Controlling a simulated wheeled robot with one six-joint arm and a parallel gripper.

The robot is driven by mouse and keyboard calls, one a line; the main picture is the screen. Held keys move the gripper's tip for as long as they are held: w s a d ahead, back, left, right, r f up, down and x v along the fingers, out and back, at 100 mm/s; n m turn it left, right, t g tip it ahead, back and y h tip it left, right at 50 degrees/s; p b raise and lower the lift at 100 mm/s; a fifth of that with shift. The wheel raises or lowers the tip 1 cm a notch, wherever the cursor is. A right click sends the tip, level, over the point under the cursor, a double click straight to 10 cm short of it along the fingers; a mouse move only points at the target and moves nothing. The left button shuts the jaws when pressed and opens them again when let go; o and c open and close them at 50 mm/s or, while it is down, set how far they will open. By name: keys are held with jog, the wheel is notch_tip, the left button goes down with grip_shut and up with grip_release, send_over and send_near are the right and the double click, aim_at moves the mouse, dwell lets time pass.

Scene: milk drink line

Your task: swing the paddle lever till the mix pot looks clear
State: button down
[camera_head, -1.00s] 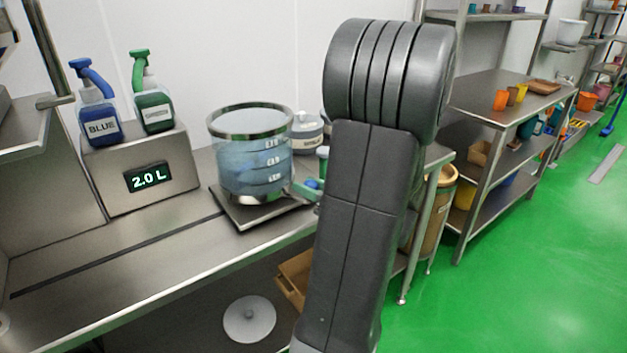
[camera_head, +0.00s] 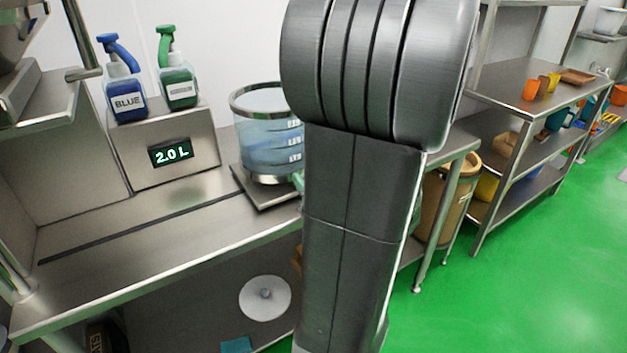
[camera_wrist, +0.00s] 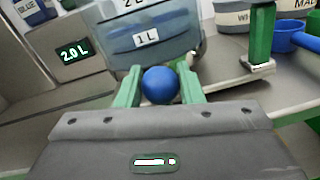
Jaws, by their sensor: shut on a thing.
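The mix pot (camera_head: 262,135) is a clear, steel-rimmed vessel standing on a steel plate. It holds pale blue liquid with darker bluish streaks, and its right side is hidden behind my arm in the head view. In the wrist view the lower pot (camera_wrist: 155,45) shows litre marks. The paddle lever's blue ball knob (camera_wrist: 160,86) is at the pot's near base, with the rest of the lever mostly hidden. My gripper (camera_wrist: 160,90) is shut on the knob, a green finger on each side.
A readout (camera_head: 170,154) reads 2.0 L. Blue (camera_head: 125,95) and green (camera_head: 177,85) spray bottles stand above it. A green post (camera_wrist: 262,35) and a blue-handled vessel (camera_wrist: 290,38) stand right of the pot. A round white lid (camera_head: 265,297) lies below the counter.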

jog(key=c, duration=1)
grip_release()
jog(key=shift+a, duration=0.15)
jog(key=shift+p+v, duration=0.45)
jog(key=shift+v, duration=6.45)
jog(key=shift+b+x, duration=0.4)
jog(key=shift+x, duration=5.75)
